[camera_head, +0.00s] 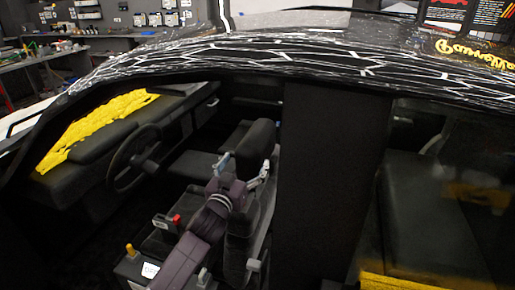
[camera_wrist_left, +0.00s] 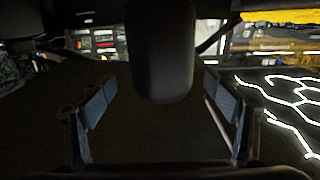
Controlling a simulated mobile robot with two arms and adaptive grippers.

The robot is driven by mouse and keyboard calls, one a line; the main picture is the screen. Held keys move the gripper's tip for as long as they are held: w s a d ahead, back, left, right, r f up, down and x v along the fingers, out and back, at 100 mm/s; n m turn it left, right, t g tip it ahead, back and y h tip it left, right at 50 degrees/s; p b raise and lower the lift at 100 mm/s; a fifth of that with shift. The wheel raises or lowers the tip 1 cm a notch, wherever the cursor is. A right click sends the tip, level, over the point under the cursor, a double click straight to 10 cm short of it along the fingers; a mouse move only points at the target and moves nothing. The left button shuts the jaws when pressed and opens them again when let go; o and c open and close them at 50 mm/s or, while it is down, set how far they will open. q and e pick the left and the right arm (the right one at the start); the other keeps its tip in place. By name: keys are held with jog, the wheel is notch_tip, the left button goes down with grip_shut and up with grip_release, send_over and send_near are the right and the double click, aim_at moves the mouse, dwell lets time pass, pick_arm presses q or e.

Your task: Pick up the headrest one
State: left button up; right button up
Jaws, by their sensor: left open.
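A dark, padded headrest (camera_head: 259,138) tops a black car seat inside the vehicle in the head view. My left gripper (camera_head: 244,164) is in front of it, with its fingers spread. In the left wrist view, a dark rounded headrest (camera_wrist_left: 162,55) comes down from the top edge, between the two blue-padded fingers of my left gripper (camera_wrist_left: 164,98). Clear gaps show on both sides of it, and neither finger touches it. I cannot tell how far it reaches in depth between the fingers. My right gripper is not in view.
The black car roof edge (camera_head: 270,62) with white lines arches above my arm. A dark pillar (camera_head: 333,170) stands to the right. The steering wheel (camera_head: 134,157) and a dashboard with yellow cloth (camera_head: 95,127) are at the left. A near seat back (camera_head: 238,245) is beside my arm.

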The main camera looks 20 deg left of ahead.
pick_arm(q)
jog(key=w+p, duration=0.1)
jog(key=w, duration=0.1)
jog(key=shift+w+a, duration=0.1)
jog(key=shift+w, duration=0.25)
jog(key=shift+w+f, duration=0.2)
jog(key=shift+w, duration=1.2)
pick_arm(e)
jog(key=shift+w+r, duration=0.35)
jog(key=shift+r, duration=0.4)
pick_arm(q)
jog(key=shift+c, duration=0.3)
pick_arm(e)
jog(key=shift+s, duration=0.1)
pick_arm(q)
jog(key=c, duration=1.5)
jog(key=shift+r, duration=0.15)
jog(key=shift+c, duration=1.2)
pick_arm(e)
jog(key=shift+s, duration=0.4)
